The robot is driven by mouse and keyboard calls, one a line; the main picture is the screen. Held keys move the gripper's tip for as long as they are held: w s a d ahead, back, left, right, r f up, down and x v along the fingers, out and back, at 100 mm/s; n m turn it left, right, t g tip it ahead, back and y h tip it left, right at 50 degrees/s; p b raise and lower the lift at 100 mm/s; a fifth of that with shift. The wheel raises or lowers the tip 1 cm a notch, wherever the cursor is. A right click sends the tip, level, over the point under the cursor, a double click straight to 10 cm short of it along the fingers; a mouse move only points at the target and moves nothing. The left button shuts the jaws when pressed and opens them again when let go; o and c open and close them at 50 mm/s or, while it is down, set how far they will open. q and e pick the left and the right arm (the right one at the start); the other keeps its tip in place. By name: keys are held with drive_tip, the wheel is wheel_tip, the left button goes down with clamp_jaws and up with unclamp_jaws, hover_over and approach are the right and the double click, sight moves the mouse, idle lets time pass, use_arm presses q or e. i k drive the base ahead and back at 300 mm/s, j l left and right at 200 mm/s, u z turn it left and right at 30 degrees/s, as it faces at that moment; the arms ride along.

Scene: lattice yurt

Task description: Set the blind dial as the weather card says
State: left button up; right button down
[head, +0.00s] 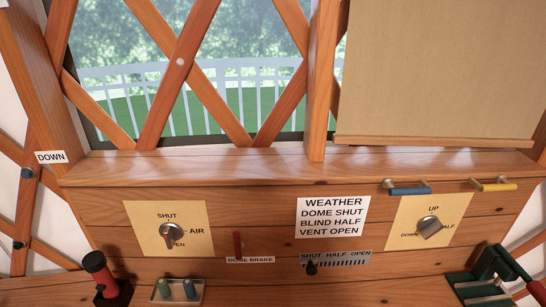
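The weather card (332,217) is a white label on the wooden panel; it reads "WEATHER, DOME SHUT, BLIND HALF, VENT OPEN". To its right is a cream plate (408,238) marked UP, HALF and DOWN, with a grey knob (430,227) at its centre. The knob's bar lies slantwise between the DOWN and HALF sides and partly covers the lettering; I cannot tell which end is the pointer. A beige blind (440,70) hangs over the right window, its wooden bottom bar near the sill. Neither gripper is in view.
A second dial (171,230) is marked SHUT, AIR and OPEN. Blue (410,190) and yellow (497,186) handles are upper right.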

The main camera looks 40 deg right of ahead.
sight(428, 226)
drive_tip(key=z, duration=2.3)
